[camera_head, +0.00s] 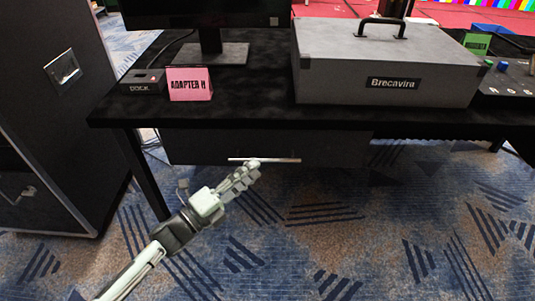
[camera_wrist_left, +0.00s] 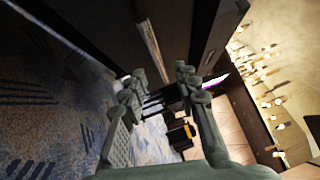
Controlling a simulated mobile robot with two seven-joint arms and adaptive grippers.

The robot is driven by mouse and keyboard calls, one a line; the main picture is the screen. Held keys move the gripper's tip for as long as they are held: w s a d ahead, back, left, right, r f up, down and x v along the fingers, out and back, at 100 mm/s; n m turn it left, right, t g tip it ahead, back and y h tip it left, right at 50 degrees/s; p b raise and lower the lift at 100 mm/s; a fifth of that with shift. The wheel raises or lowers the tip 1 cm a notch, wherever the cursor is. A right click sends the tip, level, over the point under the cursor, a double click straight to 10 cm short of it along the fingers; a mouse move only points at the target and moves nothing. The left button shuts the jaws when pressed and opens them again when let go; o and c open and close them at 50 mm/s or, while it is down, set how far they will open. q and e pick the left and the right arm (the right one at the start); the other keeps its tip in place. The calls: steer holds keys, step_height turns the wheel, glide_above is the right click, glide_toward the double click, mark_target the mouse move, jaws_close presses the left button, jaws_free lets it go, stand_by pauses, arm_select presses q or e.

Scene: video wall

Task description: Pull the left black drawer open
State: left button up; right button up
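The black drawer (camera_head: 205,148) hangs under the dark table's front edge, with a thin silver bar handle (camera_head: 285,160) across its front. It looks closed. My left gripper (camera_head: 251,168) is at the left half of the handle, its fingers covering a little of the bar. In the left wrist view, the two fingers of my gripper (camera_wrist_left: 160,78) stand apart, and the handle bar (camera_wrist_left: 148,38) runs down toward the gap between their tips. The drawer front (camera_wrist_left: 185,25) is just beyond. I cannot tell whether a finger touches the bar. My right gripper is in neither view.
On the table (camera_head: 240,112) are a grey case (camera_head: 385,65), a pink card (camera_head: 189,84), a small dock box (camera_head: 142,82) and a monitor stand (camera_head: 212,52). A black cabinet (camera_head: 50,90) stands at the left. A table leg (camera_head: 143,172) is left of my gripper. The carpet in front is clear.

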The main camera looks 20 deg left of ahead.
mark_target(265, 160)
arm_select(q)
steer(key=x, duration=0.5)
steer(key=shift+w+d, duration=0.1)
steer(key=shift+w, duration=0.2)
jaws_close()
